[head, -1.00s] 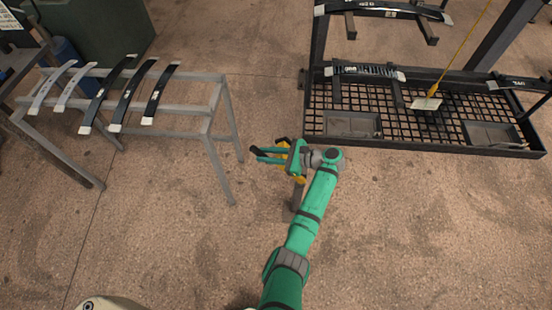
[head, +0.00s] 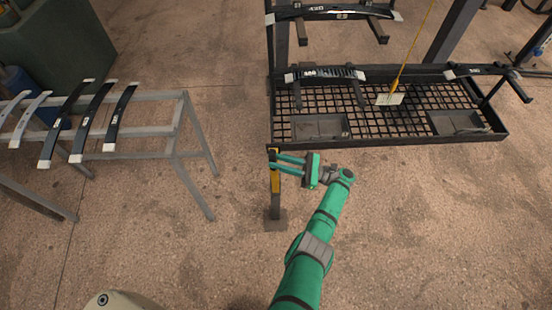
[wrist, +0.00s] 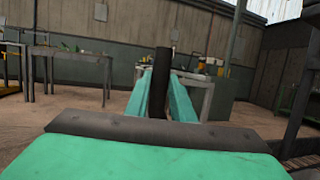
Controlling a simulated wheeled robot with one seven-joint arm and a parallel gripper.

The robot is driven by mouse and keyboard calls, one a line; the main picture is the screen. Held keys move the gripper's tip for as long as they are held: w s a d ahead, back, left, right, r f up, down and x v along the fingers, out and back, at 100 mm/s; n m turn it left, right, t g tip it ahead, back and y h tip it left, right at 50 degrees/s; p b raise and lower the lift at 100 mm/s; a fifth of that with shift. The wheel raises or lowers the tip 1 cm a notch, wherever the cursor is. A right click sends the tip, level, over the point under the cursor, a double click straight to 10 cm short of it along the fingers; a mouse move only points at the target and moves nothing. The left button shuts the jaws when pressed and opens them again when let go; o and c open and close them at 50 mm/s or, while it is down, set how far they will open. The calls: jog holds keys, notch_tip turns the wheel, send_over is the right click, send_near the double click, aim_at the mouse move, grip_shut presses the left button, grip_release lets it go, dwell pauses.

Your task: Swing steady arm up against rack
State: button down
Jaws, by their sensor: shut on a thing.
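The steady arm (head: 275,185) is a dark bar with a yellow band, at the near left corner of the rack (head: 400,143). In the head view it runs down from near that corner to a dark foot (head: 276,222). My gripper (head: 283,164) reaches it from the right, its teal fingers pointing left and shut on the bar near its upper end. In the wrist view the bar shows as a dark upright post (wrist: 161,80) between the two fingers (wrist: 155,95). I cannot tell whether the steady arm touches the rack.
The rack has a mesh shelf with grey trays (head: 320,127) and dark leaf springs (head: 325,74) on its bars. A yellow-handled tool (head: 390,98) rests on the mesh. A grey stand (head: 155,131) with several springs is to the left. Open floor lies between.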

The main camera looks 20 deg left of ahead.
jog(key=shift+w+d+y, duration=0.3)
jog(key=shift+w+d, duration=0.1)
jog(key=shift+d, duration=0.25)
jog(key=shift+s+a+f, duration=0.1)
jog(key=shift+s, duration=0.05)
jog(key=c, duration=1.5)
grip_release()
jog(key=shift+d, duration=0.5)
jog(key=shift+c, duration=0.2)
jog(key=shift+a, duration=0.2)
jog(key=shift+a, duration=0.1)
jog(key=s+d+r, duration=0.4)
jog(key=s+r, duration=0.9)
jog(key=shift+s+d, duration=0.2)
